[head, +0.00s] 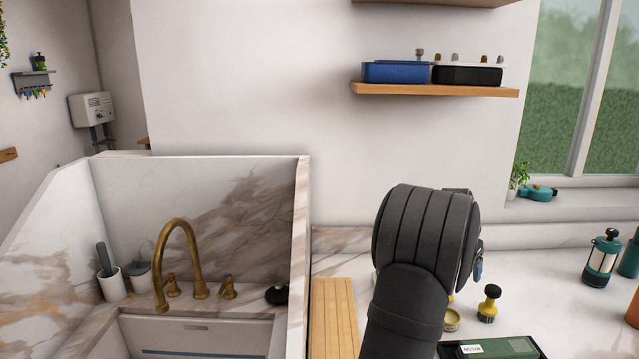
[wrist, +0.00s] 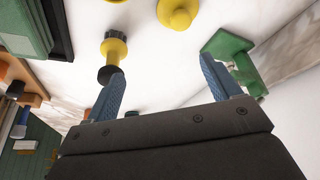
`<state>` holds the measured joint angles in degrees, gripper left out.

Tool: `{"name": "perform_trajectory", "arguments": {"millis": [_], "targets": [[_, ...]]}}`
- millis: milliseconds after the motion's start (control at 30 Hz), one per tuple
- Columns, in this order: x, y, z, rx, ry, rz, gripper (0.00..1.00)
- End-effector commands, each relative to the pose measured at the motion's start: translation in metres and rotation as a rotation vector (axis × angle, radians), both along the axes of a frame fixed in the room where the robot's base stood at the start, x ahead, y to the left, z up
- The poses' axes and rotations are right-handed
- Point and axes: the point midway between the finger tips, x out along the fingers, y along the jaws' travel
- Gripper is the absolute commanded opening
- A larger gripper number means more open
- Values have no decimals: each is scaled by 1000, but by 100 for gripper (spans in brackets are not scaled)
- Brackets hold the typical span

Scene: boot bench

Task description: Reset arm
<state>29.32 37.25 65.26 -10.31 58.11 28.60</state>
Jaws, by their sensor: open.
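My gripper (wrist: 163,68) is open in the wrist view, its two blue fingers spread apart with nothing held between them. A yellow and black brush (wrist: 113,48) shows by the left fingertip; I cannot tell whether they touch. A green object (wrist: 230,46) shows beside and partly behind the right finger. In the head view my dark arm hides most of the gripper; only a bit of blue finger (head: 478,270) shows at its right edge. The brush (head: 489,303) stands on the marble counter there, right of the arm.
A shelf (head: 435,89) hangs above.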

Motion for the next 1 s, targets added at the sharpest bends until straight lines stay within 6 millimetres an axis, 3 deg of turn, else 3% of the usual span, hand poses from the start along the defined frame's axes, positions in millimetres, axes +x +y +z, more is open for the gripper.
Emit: {"name": "perform_trajectory", "arguments": {"millis": [833,1000], "targets": [[-168,-23,24,-17,-4,-641,82],[-135,-7,3,-16,-2,-628,82]]}}
